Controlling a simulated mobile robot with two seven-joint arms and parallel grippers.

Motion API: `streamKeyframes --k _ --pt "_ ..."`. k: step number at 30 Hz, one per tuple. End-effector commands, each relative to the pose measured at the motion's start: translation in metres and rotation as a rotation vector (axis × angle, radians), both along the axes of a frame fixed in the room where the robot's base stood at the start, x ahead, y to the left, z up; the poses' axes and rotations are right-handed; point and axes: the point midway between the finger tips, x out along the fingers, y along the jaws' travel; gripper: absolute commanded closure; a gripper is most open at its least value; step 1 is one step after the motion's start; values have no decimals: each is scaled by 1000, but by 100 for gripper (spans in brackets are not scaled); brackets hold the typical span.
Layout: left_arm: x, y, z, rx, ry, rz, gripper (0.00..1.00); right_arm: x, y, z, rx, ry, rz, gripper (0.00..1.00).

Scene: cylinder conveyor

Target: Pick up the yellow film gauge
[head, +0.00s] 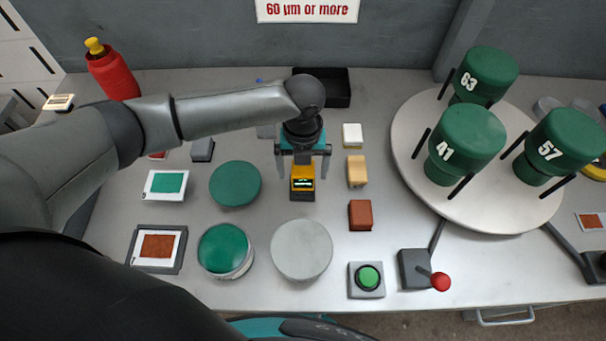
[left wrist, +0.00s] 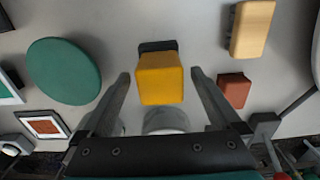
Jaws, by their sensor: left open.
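The yellow film gauge (head: 303,178) stands on the table with a small lit display on its front and a dark base. It also shows in the left wrist view (left wrist: 160,78), near the picture's middle. My left gripper (head: 303,158) is open just above and behind the gauge in the head view. In the left wrist view its two fingers (left wrist: 160,88) reach down on either side of the gauge, with gaps left and right. I cannot tell whether the fingertips are level with the gauge. My right gripper is not in view.
Tan (head: 357,171) and red-brown (head: 361,214) blocks stand right of the gauge. A green disc (head: 235,184) lies to its left and a grey disc (head: 301,250) in front. A white turntable (head: 480,215) bears green numbered cylinders. A green button (head: 368,278) is near the front edge.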

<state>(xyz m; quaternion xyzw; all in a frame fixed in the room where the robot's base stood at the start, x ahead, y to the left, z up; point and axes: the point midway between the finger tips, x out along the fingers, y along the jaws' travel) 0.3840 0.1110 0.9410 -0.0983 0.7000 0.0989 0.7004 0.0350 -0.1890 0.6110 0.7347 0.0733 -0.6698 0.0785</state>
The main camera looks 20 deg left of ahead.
Motion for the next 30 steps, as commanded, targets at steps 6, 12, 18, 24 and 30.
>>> streamKeyframes --k 6,12,18,24,30 --pt "0 0 0 0 0 -1 5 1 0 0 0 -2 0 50" --pt "0 0 0 0 0 -1 27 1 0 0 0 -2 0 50" --pt "0 0 0 0 0 -1 50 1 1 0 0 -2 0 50" --pt "0 0 0 0 0 0 72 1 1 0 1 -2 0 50" --pt "0 0 0 0 0 0 95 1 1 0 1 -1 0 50"
